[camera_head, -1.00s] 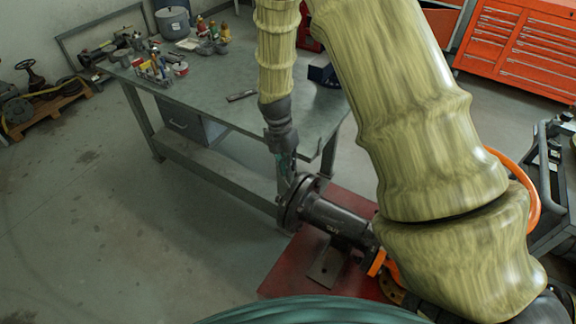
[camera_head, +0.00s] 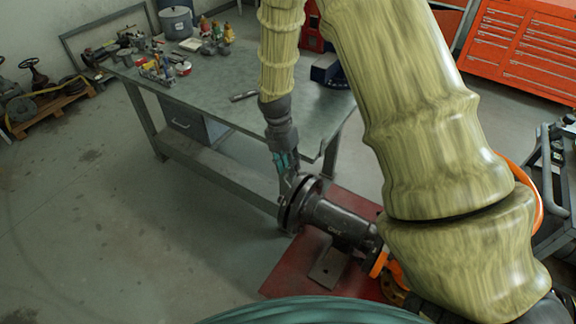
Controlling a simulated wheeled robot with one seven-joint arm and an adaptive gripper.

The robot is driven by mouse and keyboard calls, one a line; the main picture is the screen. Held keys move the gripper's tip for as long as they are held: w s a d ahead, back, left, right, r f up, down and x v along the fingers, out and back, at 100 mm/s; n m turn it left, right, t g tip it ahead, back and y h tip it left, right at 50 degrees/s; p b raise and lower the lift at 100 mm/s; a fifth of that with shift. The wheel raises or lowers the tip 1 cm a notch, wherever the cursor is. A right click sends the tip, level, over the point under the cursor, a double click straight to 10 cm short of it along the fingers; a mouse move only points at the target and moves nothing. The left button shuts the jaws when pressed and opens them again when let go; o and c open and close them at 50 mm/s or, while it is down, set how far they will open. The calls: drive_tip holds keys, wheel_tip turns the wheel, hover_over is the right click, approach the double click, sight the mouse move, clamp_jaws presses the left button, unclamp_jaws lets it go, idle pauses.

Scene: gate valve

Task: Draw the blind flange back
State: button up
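The dark valve body and pipe (camera_head: 338,222) lie on a red base plate (camera_head: 283,270). At the pipe's left end are round dark flange discs (camera_head: 295,205), set close together; I cannot tell whether there is a gap between them. My gripper (camera_head: 287,178) hangs from above at the upper edge of these discs. Its fingers are small and partly hidden against the flange, so their opening and any hold do not show. My arm's large yellowish links cover the right part of the valve.
A grey workbench (camera_head: 225,90) with tools and bottles stands behind the flange, its front legs close to it. Open floor (camera_head: 150,250) lies to the left. A red tool cabinet (camera_head: 525,50) and a grey cart (camera_head: 555,180) stand at the right.

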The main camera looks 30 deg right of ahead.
wheel_tip(320, 180, up, 11)
drive_tip(key=w+a, duration=0.1)
drive_tip(key=shift+w, duration=0.4)
drive_tip(key=shift+r, duration=0.1)
